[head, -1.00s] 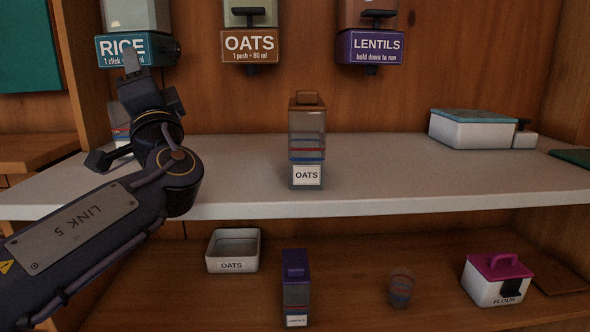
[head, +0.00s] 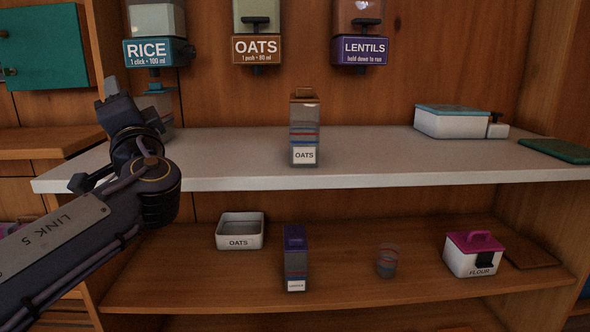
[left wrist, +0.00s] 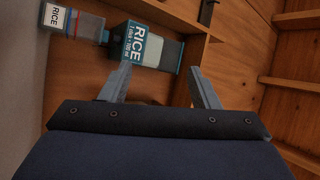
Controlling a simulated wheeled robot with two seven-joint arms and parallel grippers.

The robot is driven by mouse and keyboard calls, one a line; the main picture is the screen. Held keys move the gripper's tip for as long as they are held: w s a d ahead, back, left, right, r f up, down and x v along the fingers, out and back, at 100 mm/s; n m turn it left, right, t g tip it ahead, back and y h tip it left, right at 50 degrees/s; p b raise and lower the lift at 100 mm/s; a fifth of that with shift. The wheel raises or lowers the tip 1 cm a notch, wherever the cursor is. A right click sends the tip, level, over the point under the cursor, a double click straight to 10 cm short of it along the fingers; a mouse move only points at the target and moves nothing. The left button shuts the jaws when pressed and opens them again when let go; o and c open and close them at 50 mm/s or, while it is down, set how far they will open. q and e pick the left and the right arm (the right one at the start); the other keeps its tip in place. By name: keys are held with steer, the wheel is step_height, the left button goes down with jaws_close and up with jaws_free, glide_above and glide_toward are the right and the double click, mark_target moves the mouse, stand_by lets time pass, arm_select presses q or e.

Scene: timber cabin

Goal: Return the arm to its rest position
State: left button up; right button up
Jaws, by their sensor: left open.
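My left arm comes in from the left in the head view. Its gripper (head: 108,92) points up, in front of the left end of the white shelf and below left of the RICE dispenser (head: 154,52). In the left wrist view the gripper (left wrist: 160,72) shows two fingers spread apart with nothing between them. The RICE dispenser (left wrist: 146,45) and a jar labelled RICE (left wrist: 72,22) lie beyond the fingers there. My right gripper is in neither view.
The white shelf (head: 370,165) holds an OATS jar (head: 304,130) and a teal-lidded box (head: 455,122). The lower shelf (head: 340,285) holds an OATS tray (head: 240,242), a purple-lidded jar (head: 295,265), a clear cup (head: 387,262) and a FLOUR box (head: 473,258).

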arm_select(q)
steer(key=s+a+f+n+g+h, duration=0.1)
steer(key=a+f+g, duration=0.1)
steer(key=f, duration=0.2)
steer(key=s+a+f+g+h+p, duration=0.1)
steer(key=a+f, duration=0.2)
steer(key=f, duration=0.1)
steer(key=s+a+f+n+g+h, duration=0.1)
steer(key=s+a+f+g, duration=0.1)
steer(key=f, duration=0.2)
steer(key=s+f+n+g+h+p, duration=0.1)
steer(key=s+f+g+h, duration=0.15)
steer(key=s+f, duration=0.35)
steer(key=s+f+n+g+h, duration=0.1)
steer(key=s+f+g+h, duration=0.15)
steer(key=f, duration=0.65)
steer(key=s+d+f+n+g+h+p, duration=0.3)
steer(key=s+d+f+h, duration=0.5)
steer(key=s+d+f, duration=0.6)
step_height(320, 180, up, 40)
steer(key=s+n+p, duration=0.1)
steer(key=s+p, duration=0.1)
steer(key=p, duration=3.5)
steer(key=shift+h, duration=0.4)
steer(key=shift+d+f, duration=0.1)
steer(key=shift+f, duration=0.05)
steer(key=shift+w, duration=0.1)
